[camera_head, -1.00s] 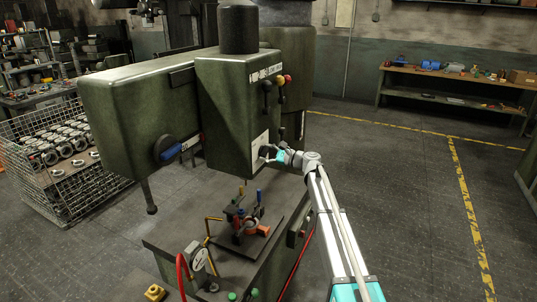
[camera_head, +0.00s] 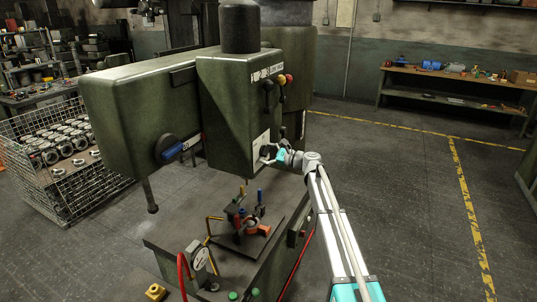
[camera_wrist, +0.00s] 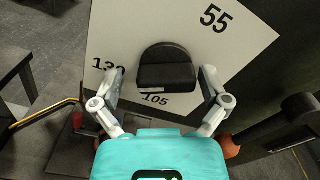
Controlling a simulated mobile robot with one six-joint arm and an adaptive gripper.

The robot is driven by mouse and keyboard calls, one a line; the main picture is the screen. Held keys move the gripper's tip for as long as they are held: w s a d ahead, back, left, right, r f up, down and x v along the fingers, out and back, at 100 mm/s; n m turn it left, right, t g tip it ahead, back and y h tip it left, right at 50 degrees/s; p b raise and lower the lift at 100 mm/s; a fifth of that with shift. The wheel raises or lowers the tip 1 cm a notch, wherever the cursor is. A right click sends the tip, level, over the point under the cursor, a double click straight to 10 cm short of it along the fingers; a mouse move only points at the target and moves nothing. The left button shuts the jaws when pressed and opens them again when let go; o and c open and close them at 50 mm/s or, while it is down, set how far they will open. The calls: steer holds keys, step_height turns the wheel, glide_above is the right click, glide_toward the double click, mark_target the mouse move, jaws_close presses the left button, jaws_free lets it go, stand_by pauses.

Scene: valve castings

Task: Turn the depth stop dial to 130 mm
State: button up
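The depth stop dial is a black knob (camera_wrist: 167,70) on a white plate (camera_wrist: 235,45) printed with 55, 105 and a number at left starting with 13, partly covered by my left finger. A white mark on the knob's lower edge sits beside 105. My gripper (camera_wrist: 162,88) is open, one finger on each side of the knob. A gap shows at the left finger; the right finger is closer, and contact is unclear. In the head view my gripper (camera_head: 268,154) is at the white plate (camera_head: 257,146) on the green machine head (camera_head: 225,120), hiding most of the knob.
Black levers (camera_head: 268,95) stand out above the plate. Open floor lies to the right, before a workbench (camera_head: 450,72).

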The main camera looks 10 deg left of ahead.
steer(key=shift+w+d, duration=0.1)
steer(key=shift+d, duration=0.05)
steer(key=v, duration=1.2)
stand_by(0.3)
